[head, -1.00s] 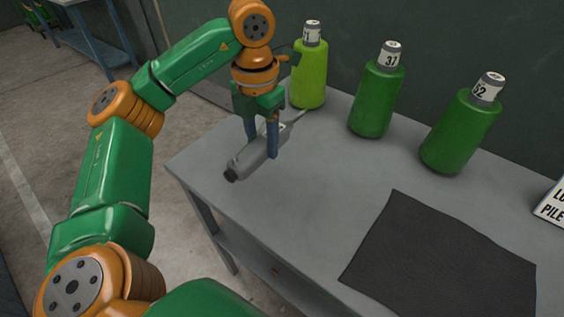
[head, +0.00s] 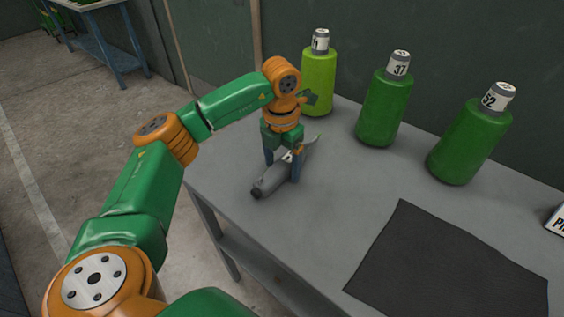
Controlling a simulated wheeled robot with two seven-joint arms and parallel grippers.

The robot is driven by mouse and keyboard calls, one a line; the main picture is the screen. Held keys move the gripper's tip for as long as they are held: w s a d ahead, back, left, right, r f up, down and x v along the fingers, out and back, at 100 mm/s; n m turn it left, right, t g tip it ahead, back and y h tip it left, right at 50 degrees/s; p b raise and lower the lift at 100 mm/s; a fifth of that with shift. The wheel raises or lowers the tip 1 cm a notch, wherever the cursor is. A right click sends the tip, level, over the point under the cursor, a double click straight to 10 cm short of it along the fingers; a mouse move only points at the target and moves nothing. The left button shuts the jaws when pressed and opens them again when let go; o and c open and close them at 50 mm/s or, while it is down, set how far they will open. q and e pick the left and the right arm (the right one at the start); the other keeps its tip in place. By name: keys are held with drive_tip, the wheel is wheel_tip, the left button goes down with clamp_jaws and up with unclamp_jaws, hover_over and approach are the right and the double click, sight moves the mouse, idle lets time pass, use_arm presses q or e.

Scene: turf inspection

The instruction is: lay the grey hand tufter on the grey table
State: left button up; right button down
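The grey hand tufter (head: 271,181) is at the far left part of the grey table (head: 235,205), its dark end toward me and its thin tip pointing to the back right. My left gripper (head: 283,173) points down with one finger on each side of the tufter's body and is shut on it. The tufter lies about level, at or very close to the tabletop; I cannot tell whether it touches. The fingers hide part of its middle. My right gripper is not in view.
A lime green bottle (head: 318,85) stands close behind my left gripper. A dark mat (head: 450,270) lies at front right. The tabletop between is clear. A white sign (head: 557,221) is at the right edge.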

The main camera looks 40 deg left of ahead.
sight(282, 164)
use_arm(q)
drive_tip(key=shift+r, duration=0.1)
wheel_tip(282, 164, up, 4)
drive_tip(key=shift+r, duration=0.2)
wheel_tip(282, 164, up, 8)
drive_tip(key=p, duration=0.2)
drive_tip(key=shift+f, duration=0.1)
